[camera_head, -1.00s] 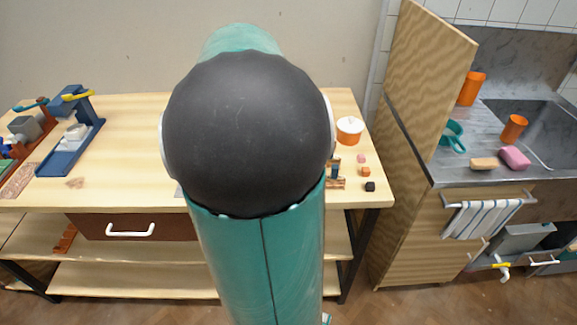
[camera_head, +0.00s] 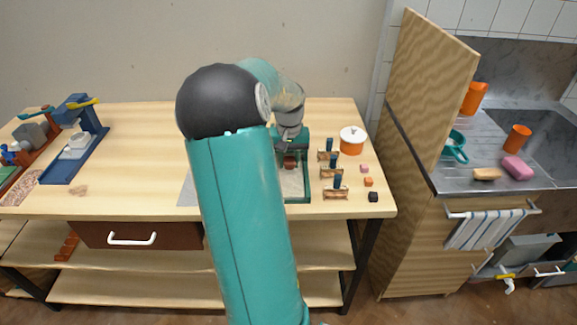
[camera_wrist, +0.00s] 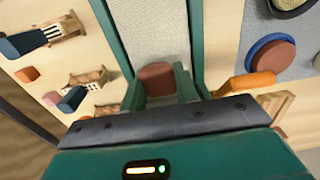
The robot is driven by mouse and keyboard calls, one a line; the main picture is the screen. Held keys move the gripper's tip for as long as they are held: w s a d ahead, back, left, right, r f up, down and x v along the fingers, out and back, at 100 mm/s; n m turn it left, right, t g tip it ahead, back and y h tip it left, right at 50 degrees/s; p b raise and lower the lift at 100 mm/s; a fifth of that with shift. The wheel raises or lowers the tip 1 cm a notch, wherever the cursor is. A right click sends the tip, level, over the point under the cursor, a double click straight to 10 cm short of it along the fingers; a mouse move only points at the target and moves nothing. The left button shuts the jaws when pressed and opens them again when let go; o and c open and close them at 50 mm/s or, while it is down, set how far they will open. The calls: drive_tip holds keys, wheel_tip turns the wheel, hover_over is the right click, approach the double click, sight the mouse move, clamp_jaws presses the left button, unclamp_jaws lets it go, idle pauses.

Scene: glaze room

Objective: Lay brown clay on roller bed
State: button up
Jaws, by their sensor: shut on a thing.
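The brown clay (camera_wrist: 155,78) is a rounded, reddish-brown lump held between the green fingers of my gripper (camera_wrist: 158,84) in the wrist view. It also shows small and partly covered in the head view (camera_head: 290,163). The roller bed (camera_wrist: 155,30) is a pale grey, cloth-like surface between green side rails. In the head view, the bed (camera_head: 293,186) lies right of my arm, near the table's front edge. My gripper (camera_head: 290,160) is shut on the clay over the bed's rear part. I cannot tell whether the clay touches the bed.
Small wooden racks with dark-handled tools (camera_head: 335,190) stand right of the bed, with several small coloured blocks (camera_head: 368,181) and an orange pot (camera_head: 352,141) beyond. In the wrist view, a grey mat (camera_wrist: 300,62) carries round pieces (camera_wrist: 272,55). A blue press (camera_head: 78,145) stands far left.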

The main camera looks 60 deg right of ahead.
sight(288, 166)
drive_tip(key=shift+f, duration=1.15)
drive_tip(key=shift+f, duration=0.15)
drive_tip(key=o, duration=1.1)
wheel_tip(288, 166, up, 12)
drive_tip(key=shift+a+r, duration=0.1)
drive_tip(key=shift+r, duration=0.05)
